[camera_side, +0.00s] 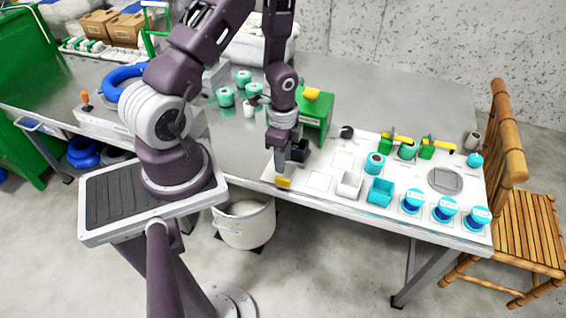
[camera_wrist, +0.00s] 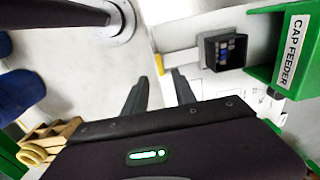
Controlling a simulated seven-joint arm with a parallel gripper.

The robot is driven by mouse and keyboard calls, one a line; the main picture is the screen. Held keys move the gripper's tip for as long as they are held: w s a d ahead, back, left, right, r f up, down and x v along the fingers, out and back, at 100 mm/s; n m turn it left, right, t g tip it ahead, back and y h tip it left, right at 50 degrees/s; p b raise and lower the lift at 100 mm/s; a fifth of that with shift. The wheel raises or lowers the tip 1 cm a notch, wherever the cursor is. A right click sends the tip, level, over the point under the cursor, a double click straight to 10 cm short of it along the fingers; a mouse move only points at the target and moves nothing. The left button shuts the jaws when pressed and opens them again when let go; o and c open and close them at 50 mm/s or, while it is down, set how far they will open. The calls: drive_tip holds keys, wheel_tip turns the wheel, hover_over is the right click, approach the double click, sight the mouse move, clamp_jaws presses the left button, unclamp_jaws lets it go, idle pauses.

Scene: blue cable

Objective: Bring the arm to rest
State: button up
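My gripper (camera_side: 281,168) points down over the left end of the white board, close to the table's front edge, in the side view. In the wrist view its two dark fingers (camera_wrist: 160,76) stand apart with nothing held between them. A small yellow piece (camera_side: 283,183) is just below the fingers at the table edge; it also shows beyond the fingertips in the wrist view (camera_wrist: 159,64). A small black box (camera_side: 299,150) stands right beside the fingers; in the wrist view it (camera_wrist: 225,50) has some blue bits inside.
A green cap feeder (camera_side: 316,118) stands behind my gripper; its label shows in the wrist view (camera_wrist: 291,50). The white board (camera_side: 320,181) holds teal cups and blue-topped spools (camera_side: 445,209) to the right. A bin (camera_side: 245,224) is below the table. A blue coil (camera_side: 118,80) lies at left.

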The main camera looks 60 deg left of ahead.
drive_tip(key=w+d+r+n+t+y, duration=0.1)
drive_tip(key=d+r+n, duration=0.1)
drive_tip(key=r, duration=0.9)
drive_tip(key=w+d+r+n+t+y, duration=0.1)
drive_tip(key=d+r+n+t, duration=0.15)
drive_tip(key=r, duration=0.75)
drive_tip(key=s+d+r+n+t+h, duration=0.2)
drive_tip(key=s+d+r+n, duration=0.2)
drive_tip(key=s+d+r, duration=0.4)
drive_tip(key=s+r, duration=0.4)
drive_tip(key=shift+s+d, duration=0.2)
drive_tip(key=shift+d, duration=0.1)
